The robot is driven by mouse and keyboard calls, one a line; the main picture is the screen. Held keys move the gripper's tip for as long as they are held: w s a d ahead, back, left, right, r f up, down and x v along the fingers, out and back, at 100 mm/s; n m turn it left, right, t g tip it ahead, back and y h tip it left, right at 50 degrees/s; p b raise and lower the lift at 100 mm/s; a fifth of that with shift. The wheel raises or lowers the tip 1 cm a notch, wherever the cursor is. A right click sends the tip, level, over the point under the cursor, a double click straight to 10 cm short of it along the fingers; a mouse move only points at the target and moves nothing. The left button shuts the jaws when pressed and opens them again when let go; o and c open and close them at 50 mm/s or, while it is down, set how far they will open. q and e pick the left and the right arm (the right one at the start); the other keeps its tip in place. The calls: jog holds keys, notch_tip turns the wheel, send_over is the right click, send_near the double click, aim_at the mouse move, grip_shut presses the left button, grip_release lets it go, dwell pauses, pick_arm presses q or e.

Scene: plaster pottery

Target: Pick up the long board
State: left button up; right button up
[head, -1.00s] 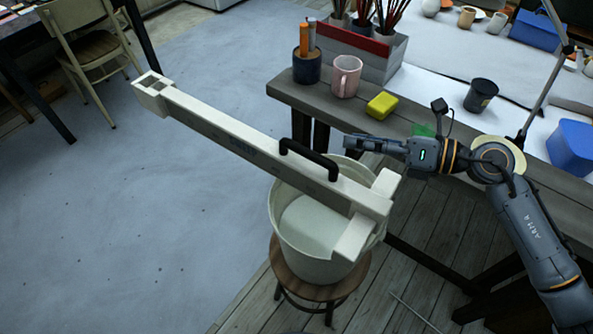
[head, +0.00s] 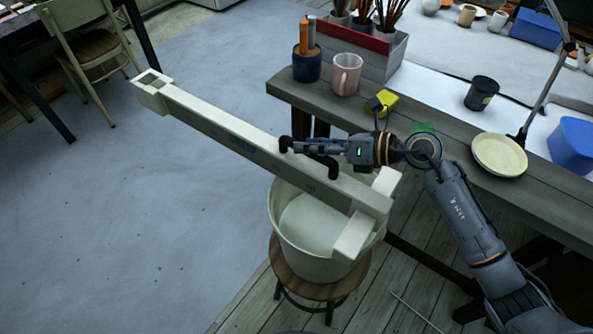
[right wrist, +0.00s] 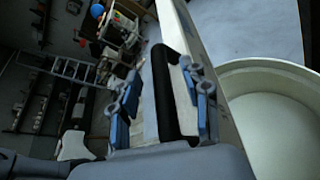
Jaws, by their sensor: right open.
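The long board (head: 215,125) is a pale beam with blocks at its ends and a black handle (head: 334,172) on top. It lies tilted across a white bucket (head: 300,225), its far end reaching out to the upper left. My right gripper (head: 308,146) is at the handle, coming from the right. In the right wrist view, the black handle (right wrist: 166,95) lies between the two blue-grey fingers of the open gripper (right wrist: 160,95). The board's pale side (right wrist: 195,35) runs just beyond. Part of the handle is hidden by the gripper. My left gripper is not in view.
The bucket stands on a round wooden stool (head: 290,272). A grey bench (head: 440,145) on the right holds a pink mug (head: 346,74), a yellow sponge-like block (head: 388,102), a cream plate (head: 499,154) and a dark cup (head: 481,93).

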jog(key=shift+x, duration=1.2)
jog(key=shift+d, duration=0.1)
grip_shut()
jog(key=shift+w+r, duration=0.1)
jog(key=shift+r, duration=0.15)
